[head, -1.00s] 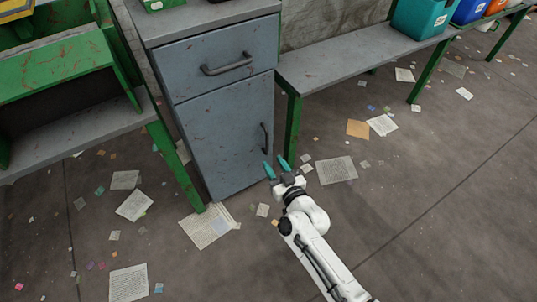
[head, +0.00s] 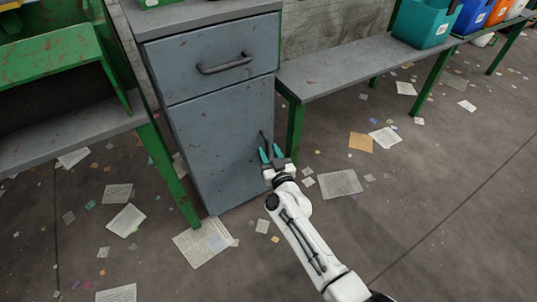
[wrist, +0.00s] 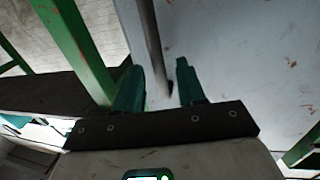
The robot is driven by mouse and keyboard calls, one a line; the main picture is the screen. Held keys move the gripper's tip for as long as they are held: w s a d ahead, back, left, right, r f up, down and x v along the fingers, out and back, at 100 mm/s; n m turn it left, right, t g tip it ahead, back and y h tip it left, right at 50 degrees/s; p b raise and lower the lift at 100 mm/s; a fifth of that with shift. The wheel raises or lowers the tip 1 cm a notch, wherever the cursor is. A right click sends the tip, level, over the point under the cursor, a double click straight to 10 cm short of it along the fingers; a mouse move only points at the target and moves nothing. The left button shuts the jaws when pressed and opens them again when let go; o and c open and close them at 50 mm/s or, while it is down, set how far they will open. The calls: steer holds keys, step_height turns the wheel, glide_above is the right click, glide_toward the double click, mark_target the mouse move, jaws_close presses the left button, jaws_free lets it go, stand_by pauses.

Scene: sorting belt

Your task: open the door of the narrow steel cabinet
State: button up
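The narrow steel cabinet (head: 215,125) is blue-grey with scattered rust marks. Its lower door (head: 222,160) looks shut in its frame. The door's dark upright handle (head: 263,137) is near the door's right edge, its lower part hidden behind my gripper. My gripper (head: 270,152) is at the handle, its teal fingers apart. In the wrist view the handle (wrist: 152,45) runs down between the two open fingers of my gripper (wrist: 158,68), closer to the left one. I cannot tell whether either finger touches it.
A drawer with a bar handle (head: 224,64) is above the door. Green-legged benches stand on the left (head: 75,135) and the right (head: 340,62). Paper scraps litter the floor, with one sheet (head: 203,243) before the cabinet. The floor right of the cabinet is open.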

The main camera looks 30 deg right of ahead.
steer(key=shift+w+d, duration=0.1)
steer(key=shift+w, duration=0.3)
jaws_close()
stand_by(0.4)
